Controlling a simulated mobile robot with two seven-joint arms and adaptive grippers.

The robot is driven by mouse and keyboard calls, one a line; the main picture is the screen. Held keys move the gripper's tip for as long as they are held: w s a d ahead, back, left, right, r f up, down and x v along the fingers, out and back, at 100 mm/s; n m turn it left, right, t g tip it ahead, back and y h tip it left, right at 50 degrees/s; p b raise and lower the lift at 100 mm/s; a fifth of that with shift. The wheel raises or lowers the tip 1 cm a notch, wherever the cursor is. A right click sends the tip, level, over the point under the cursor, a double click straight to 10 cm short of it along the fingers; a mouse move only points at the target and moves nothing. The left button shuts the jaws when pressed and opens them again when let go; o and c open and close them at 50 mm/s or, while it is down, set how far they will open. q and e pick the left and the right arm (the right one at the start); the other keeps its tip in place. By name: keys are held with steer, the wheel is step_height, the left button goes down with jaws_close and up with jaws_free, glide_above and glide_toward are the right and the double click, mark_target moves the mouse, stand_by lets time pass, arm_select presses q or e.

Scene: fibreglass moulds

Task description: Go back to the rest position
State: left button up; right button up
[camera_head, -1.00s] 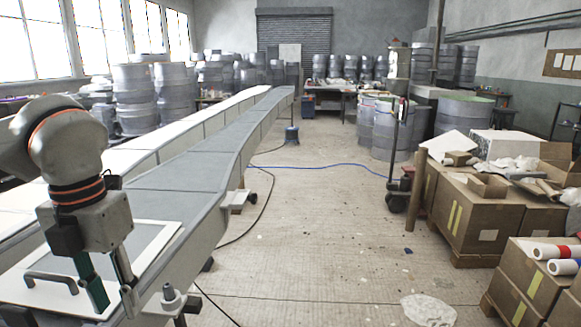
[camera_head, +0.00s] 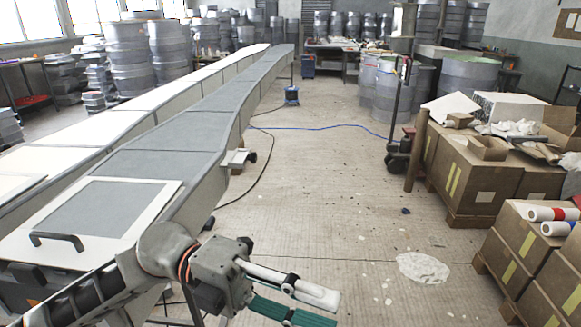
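My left gripper (camera_head: 312,307) is at the bottom centre of the head view, over the open floor, clear of the long grey mould (camera_head: 190,130). Its two fingers, one pale and one green, are spread apart with nothing between them. The white-framed panel (camera_head: 92,215) with a dark handle (camera_head: 56,240) lies on the near end of the mould, to the left of the gripper. My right gripper does not show.
Stacked cardboard boxes (camera_head: 478,180) stand on the right, with rolls (camera_head: 552,214) on the nearer ones. A blue cable (camera_head: 320,128) crosses the floor (camera_head: 330,190). The middle aisle is mostly free. A trolley with a post (camera_head: 400,150) stands beside the boxes.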

arm_select(q)
steer(key=w+a+f+n+t+h, duration=0.1)
steer(key=w+a+n+t+h, duration=0.15)
steer(key=w+n+t, duration=0.45)
steer(key=w+a+f+n+t+h, duration=0.1)
steer(key=w+f+n+t+h, duration=0.15)
steer(key=w+n+t, duration=0.5)
steer(key=w+a+f+n+t+y, duration=0.1)
steer(key=a+f+n+t+y, duration=0.35)
steer(key=f+n, duration=0.2)
steer(key=a+f+n+t+y, duration=0.3)
steer(key=f+n+t+y, duration=0.2)
steer(key=f+n, duration=0.15)
steer(key=s+a+f+n+g+y, duration=0.2)
steer(key=s+a+f+n+y, duration=0.1)
steer(key=f, duration=0.6)
steer(key=s+a+f+n+g+y, duration=0.2)
steer(key=s+a+f, duration=0.3)
steer(key=f, duration=0.5)
steer(key=s+a+f+n+g+y, duration=0.2)
steer(key=s+a+f+n+y, duration=0.1)
steer(key=s+f, duration=0.4)
step_height(320, 180, down, 3)
steer(key=shift+s+a+r+n+y, duration=0.1)
steer(key=shift+s+a+n+y, duration=0.25)
steer(key=shift+a+y, duration=0.4)
steer(key=shift+d, duration=0.2)
steer(key=shift+c, duration=0.5)
